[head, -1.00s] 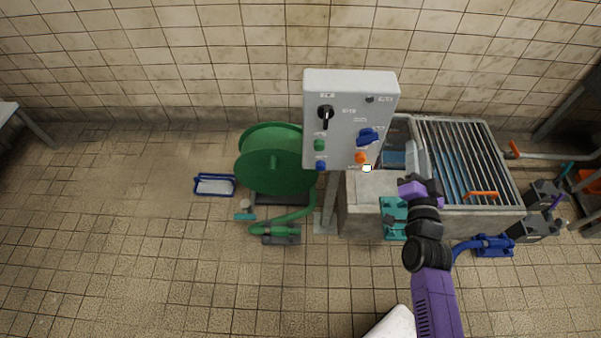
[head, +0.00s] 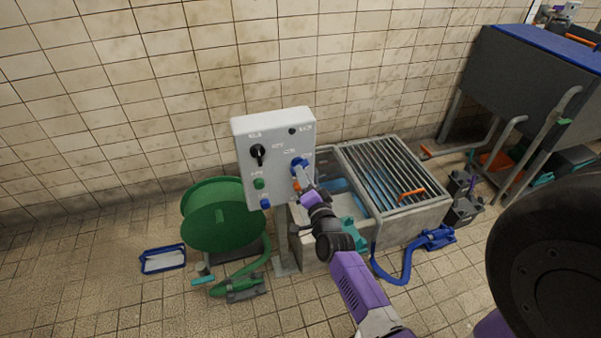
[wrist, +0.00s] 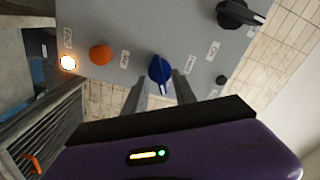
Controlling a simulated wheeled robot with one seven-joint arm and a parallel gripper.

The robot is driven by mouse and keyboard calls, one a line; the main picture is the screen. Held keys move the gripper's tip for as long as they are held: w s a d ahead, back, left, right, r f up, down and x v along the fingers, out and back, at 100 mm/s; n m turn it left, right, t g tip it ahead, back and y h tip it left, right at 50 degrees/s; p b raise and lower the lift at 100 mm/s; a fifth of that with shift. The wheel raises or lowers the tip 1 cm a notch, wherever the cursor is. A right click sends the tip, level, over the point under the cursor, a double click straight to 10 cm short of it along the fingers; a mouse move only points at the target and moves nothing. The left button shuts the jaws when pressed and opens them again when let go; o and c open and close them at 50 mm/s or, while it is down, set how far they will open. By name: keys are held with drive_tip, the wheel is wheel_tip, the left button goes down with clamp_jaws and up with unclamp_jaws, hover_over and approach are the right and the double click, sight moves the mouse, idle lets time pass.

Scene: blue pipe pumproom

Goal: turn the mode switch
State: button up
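The grey control panel (head: 276,133) stands on a post and carries a blue rotary switch (head: 297,162) on its right side and a black rotary switch (head: 258,153) at upper left. The labels are too small to read, so I cannot tell which is marked mode. In the wrist view the blue switch (wrist: 159,68) is straight ahead, its handle nearly upright, and the black one (wrist: 236,13) is at upper right. My gripper (wrist: 161,82) is open, its fingertips spread on either side of the blue switch's lower end. Contact cannot be made out.
An orange button (wrist: 101,54) and a glowing white lamp (wrist: 68,62) sit beside the blue switch. The head view shows green (head: 258,184) and blue (head: 265,203) buttons below the black switch. A green hose reel (head: 212,215) stands left, a grated basin (head: 390,175) right.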

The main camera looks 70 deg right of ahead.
drive_tip(key=shift+x, duration=1.35)
clamp_jaws()
drive_tip(key=shift+n, duration=0.3)
drive_tip(key=n+p, duration=0.5)
drive_tip(key=n, duration=0.6)
drive_tip(key=shift+n, duration=0.4)
